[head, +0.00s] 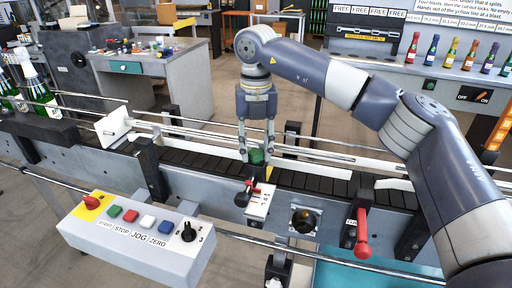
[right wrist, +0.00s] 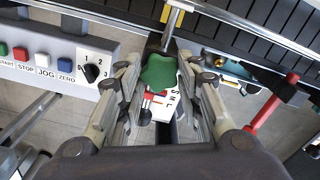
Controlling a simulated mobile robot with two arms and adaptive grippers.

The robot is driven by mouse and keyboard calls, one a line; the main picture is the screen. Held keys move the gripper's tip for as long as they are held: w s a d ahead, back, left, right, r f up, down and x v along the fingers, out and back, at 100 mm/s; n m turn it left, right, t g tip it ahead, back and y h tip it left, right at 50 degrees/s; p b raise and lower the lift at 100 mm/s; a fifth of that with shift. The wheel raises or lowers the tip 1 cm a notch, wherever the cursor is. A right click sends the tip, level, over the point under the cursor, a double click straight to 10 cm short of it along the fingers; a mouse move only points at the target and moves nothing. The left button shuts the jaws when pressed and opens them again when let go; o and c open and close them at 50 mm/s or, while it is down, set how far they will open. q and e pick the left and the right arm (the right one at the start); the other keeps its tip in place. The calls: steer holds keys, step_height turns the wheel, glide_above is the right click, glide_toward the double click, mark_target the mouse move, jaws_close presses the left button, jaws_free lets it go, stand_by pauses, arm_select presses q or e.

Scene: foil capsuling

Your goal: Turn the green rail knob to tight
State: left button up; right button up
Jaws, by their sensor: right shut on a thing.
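The green rail knob (head: 257,157) sits above the conveyor's near side, at the middle of the head view. It also shows in the right wrist view as a lobed green knob (right wrist: 160,73). My right gripper (head: 257,148) points down over it and is shut on it, one finger on each side. Below the knob is a white marked plate (head: 258,204) with a red pointer; in the right wrist view the knob and fingers hide part of it. My left gripper is not in view.
A control box (head: 135,235) with coloured buttons stands in front on the left. A red-handled lever (head: 362,235) and a round dial (head: 303,221) are right of the plate. Green bottles (head: 35,85) stand at the left on the conveyor. Metal guide rails run along the belt (head: 315,179).

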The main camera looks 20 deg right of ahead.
mark_target(256, 152)
steer(key=shift+m, duration=0.4)
steer(key=o, duration=1.1)
steer(key=shift+c, duration=0.2)
step_height(256, 152, up, 12)
